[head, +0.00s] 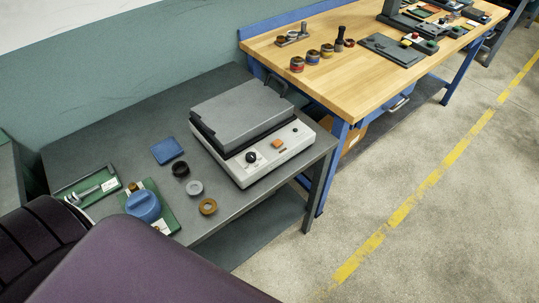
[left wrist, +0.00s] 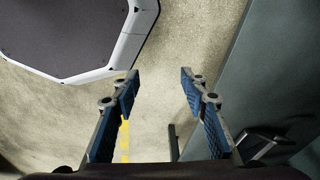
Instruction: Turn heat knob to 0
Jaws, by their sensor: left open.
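A grey-lidded machine (head: 245,112) with a light front panel stands on the dark table in the head view. My left gripper (left wrist: 160,88) is open and empty over the floor in the left wrist view. It does not show in the head view, and no knob shows between its fingers.
The dark table (head: 105,142) also holds rings, a blue pad (head: 167,150), a blue rounded item (head: 143,205) and green trays. A wooden workbench (head: 350,95) with several jars stands behind right. Open floor (head: 440,210) lies to the right.

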